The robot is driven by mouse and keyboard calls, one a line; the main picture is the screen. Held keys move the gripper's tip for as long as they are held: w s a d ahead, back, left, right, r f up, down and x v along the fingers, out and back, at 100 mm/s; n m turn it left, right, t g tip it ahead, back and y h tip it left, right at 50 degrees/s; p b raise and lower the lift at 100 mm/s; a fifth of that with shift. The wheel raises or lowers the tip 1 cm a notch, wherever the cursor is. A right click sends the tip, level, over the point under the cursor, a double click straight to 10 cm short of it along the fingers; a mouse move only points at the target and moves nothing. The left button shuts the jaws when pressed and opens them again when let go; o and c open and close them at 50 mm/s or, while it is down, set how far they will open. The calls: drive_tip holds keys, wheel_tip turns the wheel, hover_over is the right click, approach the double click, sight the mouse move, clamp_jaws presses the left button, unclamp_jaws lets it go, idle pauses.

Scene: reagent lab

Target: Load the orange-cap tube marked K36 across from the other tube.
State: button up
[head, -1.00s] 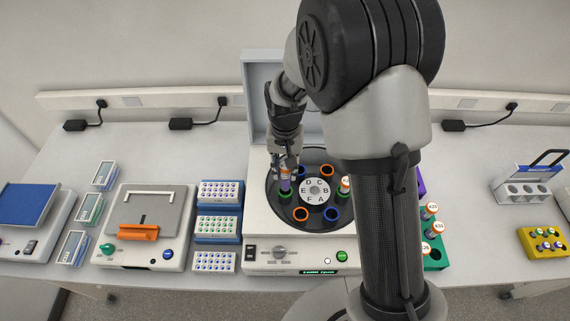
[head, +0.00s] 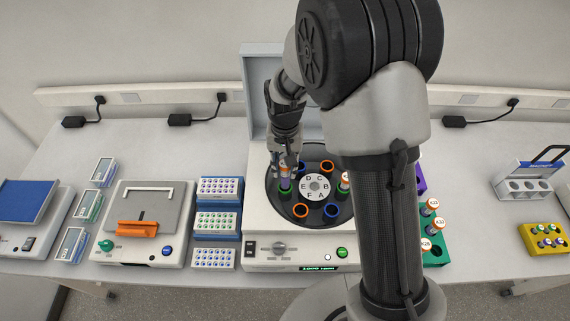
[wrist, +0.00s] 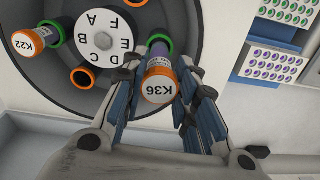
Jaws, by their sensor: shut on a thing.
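The K36 tube (wrist: 158,80) has an orange cap and a purple body. My gripper (head: 286,171) is shut on it; in the wrist view its fingers (wrist: 162,88) lie on both sides below the cap. The tube stands nearly upright at the green-ringed hole (head: 285,193) by letter E of the centrifuge rotor (head: 315,187). Its lower end appears to be inside that hole; how deep is hidden. The other tube, orange-capped K22 (wrist: 36,40), sits in the green-ringed hole by B, straight across the hub, and shows in the head view (head: 344,181).
The centrifuge lid (head: 262,85) stands open behind the rotor. Blue-ringed and orange-ringed holes beside E look empty. Tube racks (head: 217,222) stand left of the centrifuge. A green rack (head: 436,255) with several tubes is at right, partly behind my arm.

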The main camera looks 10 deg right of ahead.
sight(285, 178)
drive_tip(key=shift+f, duration=0.15)
drive_tip(key=shift+f+b, duration=0.65)
drive_tip(key=shift+f, duration=0.15)
drive_tip(key=shift+f, duration=0.15)
drive_tip(key=shift+f+b, duration=0.55)
drive_tip(key=shift+f, duration=0.1)
drive_tip(key=shift+f, duration=0.1)
idle(0.3)
drive_tip(key=shift+f+b, duration=1.05)
drive_tip(key=shift+f, duration=0.3)
drive_tip(key=o, duration=0.8)
drive_tip(key=shift+o, duration=0.5)
